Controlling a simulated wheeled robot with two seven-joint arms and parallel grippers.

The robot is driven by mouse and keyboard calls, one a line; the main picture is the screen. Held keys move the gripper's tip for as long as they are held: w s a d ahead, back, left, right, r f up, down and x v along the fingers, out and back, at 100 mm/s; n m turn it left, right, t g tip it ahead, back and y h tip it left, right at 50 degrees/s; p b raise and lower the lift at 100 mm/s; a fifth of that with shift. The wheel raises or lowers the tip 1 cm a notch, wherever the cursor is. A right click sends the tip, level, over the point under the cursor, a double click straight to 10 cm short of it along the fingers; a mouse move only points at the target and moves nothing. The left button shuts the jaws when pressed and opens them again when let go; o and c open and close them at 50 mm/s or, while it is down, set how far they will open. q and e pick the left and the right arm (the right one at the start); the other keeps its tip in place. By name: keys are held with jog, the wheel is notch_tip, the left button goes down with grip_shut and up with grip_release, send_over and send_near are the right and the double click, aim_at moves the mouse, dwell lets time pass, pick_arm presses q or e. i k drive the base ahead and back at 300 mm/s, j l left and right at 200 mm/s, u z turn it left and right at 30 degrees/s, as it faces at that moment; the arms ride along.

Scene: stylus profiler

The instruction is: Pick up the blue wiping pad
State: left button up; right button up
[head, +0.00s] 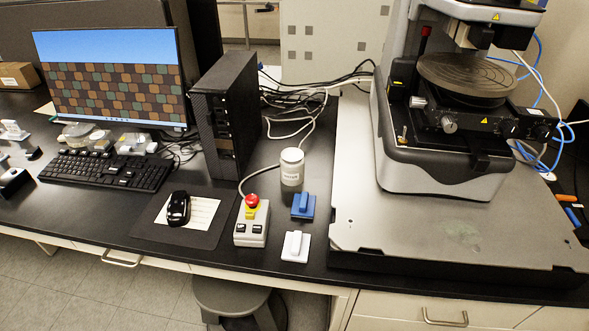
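The blue wiping pad (302,206) lies on the black bench top, with a raised grip block on its upper face. It sits just in front of a white-lidded jar (291,168) and left of the grey profiler base plate. A white pad of like shape (296,246) lies nearer the bench's front edge. Neither of my grippers shows in the head view, and nothing touches the blue pad.
A control box with a red emergency button (249,222) stands left of the pads. A mouse on a mat (146,229), a keyboard (107,170), a monitor and a black PC tower (226,115) are further left. The stylus profiler (440,160) fills the right.

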aim_at(303, 206)
jog(key=j+z, duration=0.25)
jog(key=z, duration=0.15)
jog(key=k+j+z, duration=0.1)
jog(key=j+z, duration=0.15)
jog(key=z, duration=0.2)
jog(key=k+j+z, duration=0.1)
jog(key=z, duration=0.3)
jog(key=j, duration=0.15)
